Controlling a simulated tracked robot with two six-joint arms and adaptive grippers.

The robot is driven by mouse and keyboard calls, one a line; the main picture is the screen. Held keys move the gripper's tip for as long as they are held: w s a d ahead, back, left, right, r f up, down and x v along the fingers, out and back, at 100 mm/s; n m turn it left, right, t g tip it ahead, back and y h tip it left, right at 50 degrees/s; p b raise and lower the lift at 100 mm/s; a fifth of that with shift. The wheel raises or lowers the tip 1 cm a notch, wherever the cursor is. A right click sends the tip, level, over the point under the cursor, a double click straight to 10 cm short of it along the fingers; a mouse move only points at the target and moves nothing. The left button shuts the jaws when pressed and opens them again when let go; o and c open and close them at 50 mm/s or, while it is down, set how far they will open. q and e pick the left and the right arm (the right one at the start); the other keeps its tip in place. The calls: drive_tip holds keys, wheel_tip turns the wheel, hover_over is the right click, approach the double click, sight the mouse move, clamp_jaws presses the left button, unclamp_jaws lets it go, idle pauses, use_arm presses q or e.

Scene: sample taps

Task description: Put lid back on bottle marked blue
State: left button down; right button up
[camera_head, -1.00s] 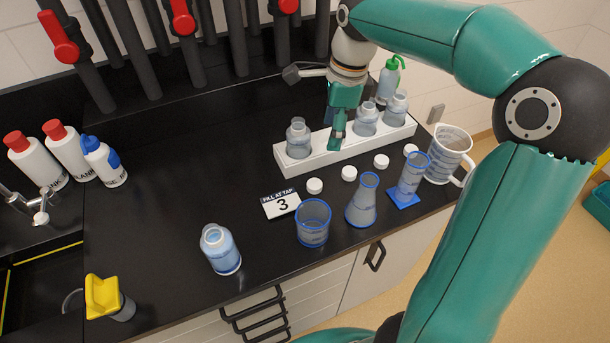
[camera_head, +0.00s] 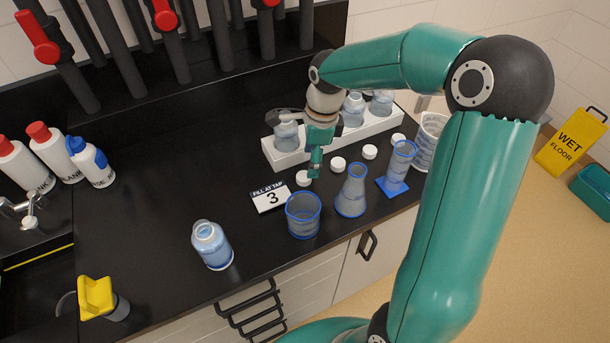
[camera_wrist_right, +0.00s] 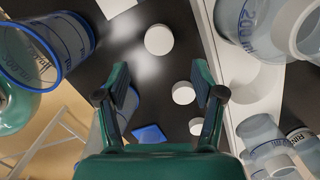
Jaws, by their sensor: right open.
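Several white lids lie in a row on the black counter: a left one (camera_head: 303,178), a second (camera_head: 338,164), a third (camera_head: 369,152) and one farther right (camera_head: 398,139). Three lids also show in the right wrist view, the nearest in line at the top (camera_wrist_right: 158,40). An open bottle with bluish contents (camera_head: 212,246) stands alone at the front left. Open bottles stand in the white rack, one at its left end (camera_head: 287,137); I cannot tell which bottle is marked blue. My right gripper (camera_head: 315,170) is open and empty, above the two left lids. My left gripper is not in view.
A blue-rimmed beaker (camera_head: 303,216), a flask (camera_head: 351,192), a cylinder on a blue base (camera_head: 399,166) and a jug (camera_head: 427,142) stand along the front. A tap card (camera_head: 269,196) lies left of the lids. Counter between card and wash bottles is clear.

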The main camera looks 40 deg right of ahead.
sight(305, 176)
drive_tip(key=shift+f, duration=0.25)
drive_tip(key=f, duration=0.1)
drive_tip(key=a+f+p, duration=0.1)
drive_tip(key=w+f, duration=0.1)
drive_tip(key=f, duration=0.1)
drive_tip(key=shift+a, duration=0.15)
drive_tip(key=shift+f, duration=0.55)
drive_tip(key=c, duration=0.8)
